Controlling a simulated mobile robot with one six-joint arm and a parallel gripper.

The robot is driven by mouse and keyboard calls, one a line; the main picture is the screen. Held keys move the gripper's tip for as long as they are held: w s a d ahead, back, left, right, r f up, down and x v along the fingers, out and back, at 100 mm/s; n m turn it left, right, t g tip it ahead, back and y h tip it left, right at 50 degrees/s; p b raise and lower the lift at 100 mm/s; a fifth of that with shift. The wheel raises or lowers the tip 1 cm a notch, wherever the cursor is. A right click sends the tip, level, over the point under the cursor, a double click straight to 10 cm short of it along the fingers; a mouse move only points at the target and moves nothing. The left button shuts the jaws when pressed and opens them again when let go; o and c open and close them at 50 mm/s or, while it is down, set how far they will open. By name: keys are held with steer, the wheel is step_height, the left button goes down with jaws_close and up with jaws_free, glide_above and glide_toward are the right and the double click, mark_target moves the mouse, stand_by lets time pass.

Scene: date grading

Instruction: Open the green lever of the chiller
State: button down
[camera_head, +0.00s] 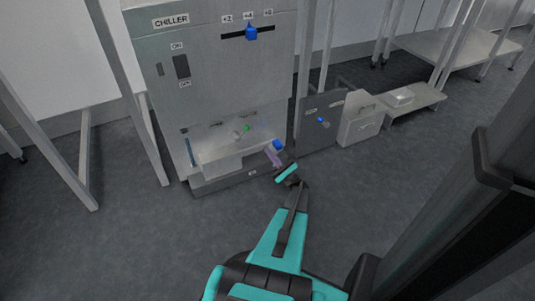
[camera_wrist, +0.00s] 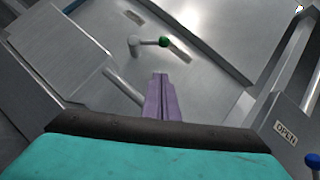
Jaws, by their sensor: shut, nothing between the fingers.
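The chiller (camera_head: 215,80) is a grey metal cabinet in the head view. Its green lever is a pale pivot and short arm with a green ball knob (camera_head: 248,128), low on the cabinet's front. In the wrist view the green knob (camera_wrist: 164,41) is ahead of my gripper, its arm pointing right from the pivot. My gripper (camera_wrist: 164,80) has its purple fingers closed together and empty, a little short of the lever and apart from it. It also shows low at the cabinet's front in the head view (camera_head: 272,158).
A metal box (camera_wrist: 55,65) stands left of my fingers. A plate labelled OPEN (camera_wrist: 286,132) and a blue knob (camera_wrist: 313,161) are at right. In the head view, a blue slider (camera_head: 251,33) is high on the chiller, and a panel with a blue knob (camera_head: 320,119) stands right.

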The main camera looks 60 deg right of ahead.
steer(key=w+r+b, duration=0.3)
steer(key=w+r, duration=0.4)
steer(key=w, duration=0.1)
steer(key=shift+w+r, duration=0.15)
steer(key=shift+w, duration=0.05)
steer(key=shift+d, duration=0.1)
stand_by(0.3)
